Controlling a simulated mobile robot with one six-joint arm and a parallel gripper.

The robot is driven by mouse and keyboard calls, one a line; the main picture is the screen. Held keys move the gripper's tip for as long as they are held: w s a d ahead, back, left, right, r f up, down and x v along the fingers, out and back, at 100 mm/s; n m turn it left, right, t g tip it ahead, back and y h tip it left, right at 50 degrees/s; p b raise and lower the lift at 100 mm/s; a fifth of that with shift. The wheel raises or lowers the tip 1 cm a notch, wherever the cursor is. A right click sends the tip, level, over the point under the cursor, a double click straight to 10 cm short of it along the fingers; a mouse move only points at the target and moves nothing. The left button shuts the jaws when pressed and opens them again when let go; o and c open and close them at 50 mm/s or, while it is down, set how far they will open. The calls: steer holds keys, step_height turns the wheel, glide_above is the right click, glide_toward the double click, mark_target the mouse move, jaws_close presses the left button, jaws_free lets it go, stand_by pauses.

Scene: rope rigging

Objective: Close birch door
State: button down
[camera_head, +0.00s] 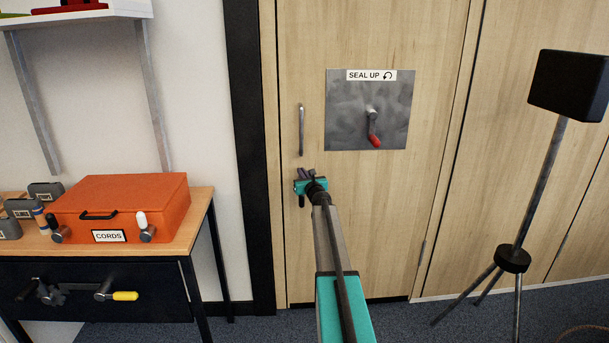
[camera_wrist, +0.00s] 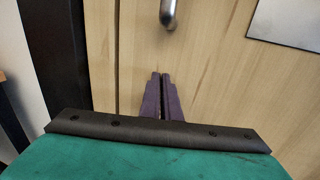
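The birch door (camera_head: 366,230) fills the middle of the head view and looks flush with its frame. It carries a vertical metal bar handle (camera_head: 302,130) near its left edge. To the right of the handle is a grey plate (camera_head: 345,115) marked "SEAL UP" with a curved arrow and a red-tipped crank lever (camera_head: 373,132) pointing down. My gripper (camera_head: 305,173) is in front of the door just below the handle. In the wrist view its purple fingers (camera_wrist: 162,78) are close together with nothing seen between them, below the handle's lower end (camera_wrist: 169,14).
An orange box (camera_head: 125,200) labelled "CORDS" sits on a wooden-topped table (camera_head: 195,225) at left. A black drawer front (camera_head: 75,280) with levers is below. A tripod stand (camera_head: 535,185) with a black box stands at right. A dark post (camera_head: 248,150) borders the door.

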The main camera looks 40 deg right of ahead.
steer(key=w+a+b+v, duration=0.1)
steer(key=a+b+v, duration=0.1)
steer(key=v, duration=1.1)
steer(key=shift+s+a, duration=0.35)
steer(key=shift+w+a, duration=0.1)
stand_by(0.4)
